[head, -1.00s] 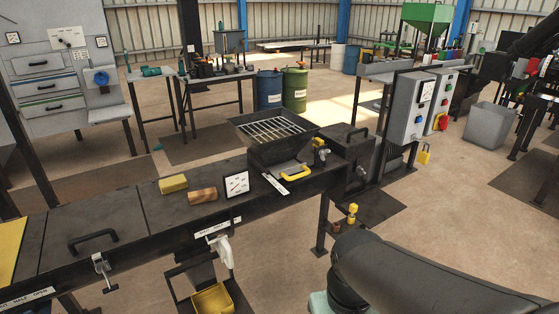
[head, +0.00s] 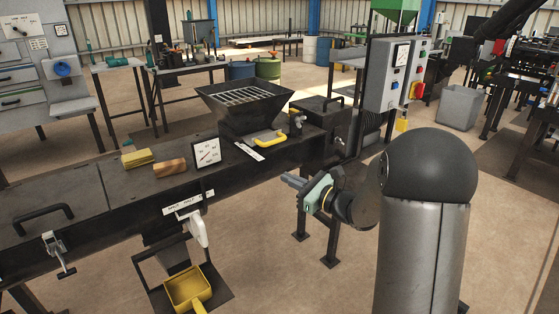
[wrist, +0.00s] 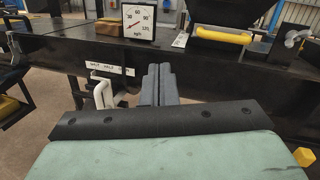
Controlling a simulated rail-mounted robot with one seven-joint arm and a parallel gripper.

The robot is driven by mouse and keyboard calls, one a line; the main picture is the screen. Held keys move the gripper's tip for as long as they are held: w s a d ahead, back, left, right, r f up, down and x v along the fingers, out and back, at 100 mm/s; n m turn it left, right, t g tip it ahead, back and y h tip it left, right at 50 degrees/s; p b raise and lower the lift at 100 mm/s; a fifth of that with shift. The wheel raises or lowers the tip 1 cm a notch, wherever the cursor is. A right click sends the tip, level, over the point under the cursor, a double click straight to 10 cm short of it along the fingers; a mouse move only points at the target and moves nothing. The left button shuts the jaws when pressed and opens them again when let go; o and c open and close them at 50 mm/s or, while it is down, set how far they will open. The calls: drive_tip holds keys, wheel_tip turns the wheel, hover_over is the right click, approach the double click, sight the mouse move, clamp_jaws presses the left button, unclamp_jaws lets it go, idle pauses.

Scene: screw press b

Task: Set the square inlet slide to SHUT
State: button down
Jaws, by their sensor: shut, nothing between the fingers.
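A square hopper (head: 245,112) with a grate stands on the press, and a yellow slide handle (head: 270,138) sticks out at its foot, beside a white label strip (head: 249,151). The handle also shows at the top of the wrist view (wrist: 222,36). The lettering on that strip is too small to read, so I cannot tell the slide's setting. My gripper (head: 291,181) is in front of the press, to the right of the dial gauge and lower than the yellow handle, apart from it. In the wrist view its fingers (wrist: 158,84) are shut together and empty.
A white lever (head: 198,229) hangs below a "SHUT HALF" label on the press's front side. A dial gauge (head: 206,152), a yellow block (head: 137,158) and a wooden block (head: 170,167) stand on top. A yellow scoop (head: 186,289) is below.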

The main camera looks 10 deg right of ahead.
drive_tip(key=w+d+f+m+t+h, duration=0.25)
drive_tip(key=w+d+m+t, duration=0.2)
drive_tip(key=d, duration=0.25)
drive_tip(key=x, duration=1.3)
drive_tip(key=shift+a+g+h+p, duration=0.35)
drive_tip(key=shift+a, duration=0.05)
drive_tip(key=shift+w+r, duration=0.1)
drive_tip(key=shift+r, duration=0.05)
